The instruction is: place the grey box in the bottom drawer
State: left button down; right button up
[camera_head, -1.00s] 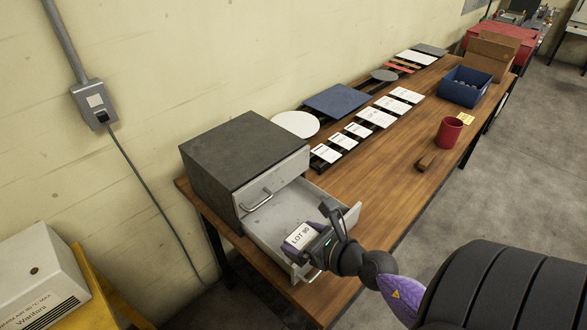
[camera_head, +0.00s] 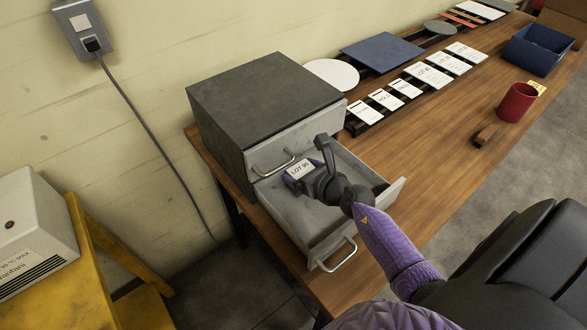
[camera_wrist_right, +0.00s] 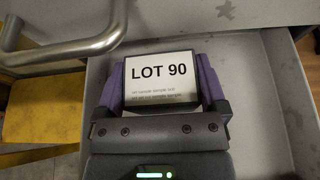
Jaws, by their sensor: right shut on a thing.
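The grey box (camera_wrist_right: 160,84) has a white label reading LOT 90. In the head view the box (camera_head: 299,170) is at my right gripper (camera_head: 301,174), which is shut on it. The box is inside the outline of the open bottom drawer (camera_head: 286,212), near its inner end; I cannot tell whether it touches the drawer floor. In the wrist view the purple fingers (camera_wrist_right: 160,82) press on both sides of the box. The top drawer (camera_head: 283,150) of the dark grey cabinet (camera_head: 255,95) is shut. My left gripper is not in view.
The bottom drawer's handle (camera_head: 338,258) sticks out at its front. The bench middle is clear.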

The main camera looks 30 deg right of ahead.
aim_at(292, 169)
jog(key=w+f+b, duration=0.1)
jog(key=w, duration=0.1)
jog(key=w+f+b, duration=0.1)
jog(key=f, duration=0.1)
jog(key=shift+w+a+b, duration=0.2)
jog(key=shift+w+b, duration=0.15)
jog(key=shift+r, duration=0.2)
jog(key=shift+f, duration=0.15)
jog(key=o, duration=1.3)
jog(key=shift+r, duration=0.2)
jog(key=p+v, duration=0.4)
jog(key=v, duration=0.7)
jog(key=shift+s+p, duration=0.2)
jog(key=shift+p, duration=0.1)
jog(key=shift+s+r, duration=0.1)
jog(key=shift+s, duration=0.25)
